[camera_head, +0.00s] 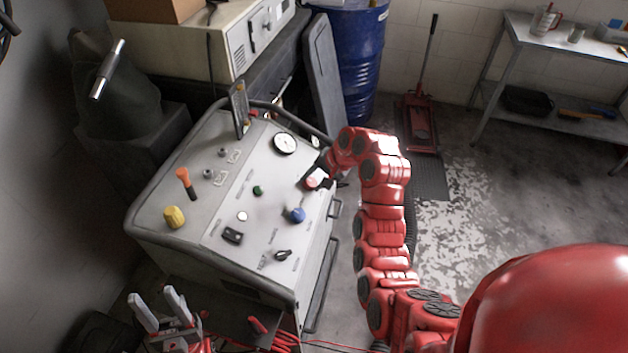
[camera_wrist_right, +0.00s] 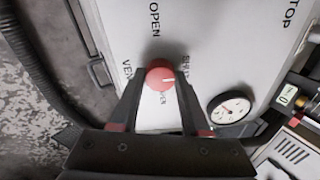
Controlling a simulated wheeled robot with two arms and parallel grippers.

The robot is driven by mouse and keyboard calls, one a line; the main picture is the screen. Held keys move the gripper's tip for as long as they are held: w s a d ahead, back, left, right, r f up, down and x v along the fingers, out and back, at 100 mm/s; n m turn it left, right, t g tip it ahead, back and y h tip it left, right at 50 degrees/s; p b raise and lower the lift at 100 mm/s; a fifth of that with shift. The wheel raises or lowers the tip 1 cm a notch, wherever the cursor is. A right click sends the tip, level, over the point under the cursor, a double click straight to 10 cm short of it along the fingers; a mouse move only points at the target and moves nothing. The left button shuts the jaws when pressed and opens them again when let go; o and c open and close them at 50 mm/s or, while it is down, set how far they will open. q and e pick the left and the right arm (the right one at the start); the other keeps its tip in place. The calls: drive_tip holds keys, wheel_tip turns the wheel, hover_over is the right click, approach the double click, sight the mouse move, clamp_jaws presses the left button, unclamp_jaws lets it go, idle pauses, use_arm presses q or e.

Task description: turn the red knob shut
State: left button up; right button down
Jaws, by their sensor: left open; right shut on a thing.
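The red knob (camera_head: 312,182) sits at the right edge of the grey console's sloped panel (camera_head: 215,240). In the right wrist view the red knob (camera_wrist_right: 159,72) lies between the two fingers of my right gripper (camera_wrist_right: 158,85), which is shut on it. Small labels around the knob are partly hidden by the fingers. In the head view my right gripper (camera_head: 318,176) reaches the knob from the right and partly covers it. My left gripper (camera_head: 155,302) is open and empty, in front of the console at the lower left.
The panel also holds a gauge (camera_head: 285,144), a blue knob (camera_head: 297,215), a yellow knob (camera_head: 174,217), an orange-handled lever (camera_head: 186,181) and a green button (camera_head: 258,190). A blue drum (camera_head: 352,60) and a red floor jack (camera_head: 421,120) stand behind. Floor at the right is open.

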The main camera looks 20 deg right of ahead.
drive_tip(key=shift+c, duration=1.9)
unclamp_jaws()
drive_tip(key=p+v, duration=1.4)
drive_tip(key=v, duration=0.3)
drive_tip(key=shift+r+p, duration=0.15)
drive_tip(key=shift+p, duration=0.25)
drive_tip(key=shift+d, duration=0.15)
